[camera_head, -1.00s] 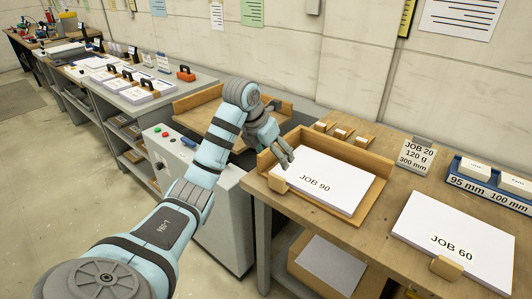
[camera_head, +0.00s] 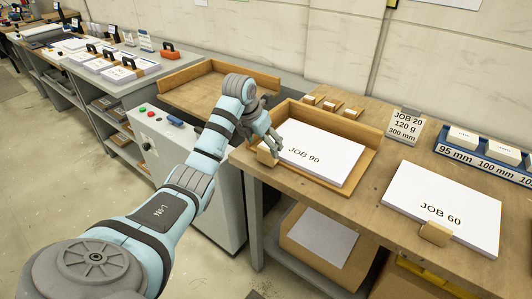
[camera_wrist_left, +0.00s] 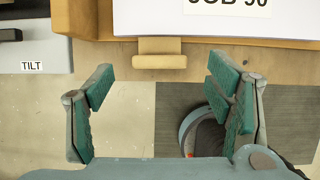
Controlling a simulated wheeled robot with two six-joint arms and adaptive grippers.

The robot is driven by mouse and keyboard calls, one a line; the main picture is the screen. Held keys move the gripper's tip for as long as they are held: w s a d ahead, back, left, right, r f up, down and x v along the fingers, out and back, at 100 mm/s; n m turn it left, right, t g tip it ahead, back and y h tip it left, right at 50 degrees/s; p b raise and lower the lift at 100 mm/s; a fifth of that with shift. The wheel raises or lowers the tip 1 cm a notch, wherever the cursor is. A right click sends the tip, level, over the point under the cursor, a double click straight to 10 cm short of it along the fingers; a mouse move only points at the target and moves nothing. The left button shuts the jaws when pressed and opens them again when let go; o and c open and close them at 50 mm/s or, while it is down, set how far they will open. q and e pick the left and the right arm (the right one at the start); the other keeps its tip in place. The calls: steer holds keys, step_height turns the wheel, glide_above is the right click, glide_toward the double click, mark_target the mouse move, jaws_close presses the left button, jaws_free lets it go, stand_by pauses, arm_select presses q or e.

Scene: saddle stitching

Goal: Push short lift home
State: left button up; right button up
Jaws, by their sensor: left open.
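The white paper stack marked JOB 90 (camera_head: 325,160) lies in a shallow wooden tray (camera_head: 368,165) on the bench. A small wooden block (camera_head: 266,155) sits at the stack's near left edge. My left gripper (camera_head: 274,141) is open and empty, close to that block and the stack's left end. In the left wrist view, the open fingers (camera_wrist_left: 161,88) stand wide apart. The block (camera_wrist_left: 160,53) is ahead of the gap between them, against the stack edge (camera_wrist_left: 260,22). No contact shows there. My right gripper is out of view.
A second stack, JOB 60 (camera_head: 445,205), lies to the right with its own block (camera_head: 436,233). A JOB 20 card (camera_head: 405,127) and a blue rack (camera_head: 485,160) stand behind. A grey machine with buttons (camera_head: 165,150) and an empty wooden tray (camera_head: 180,92) are left.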

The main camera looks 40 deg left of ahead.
mark_target(265, 149)
arm_select(q)
steer(key=x, duration=0.5)
steer(key=shift+w+f, duration=0.1)
steer(key=shift+f, duration=0.1)
jaws_close()
steer(key=shift+a, duration=0.1)
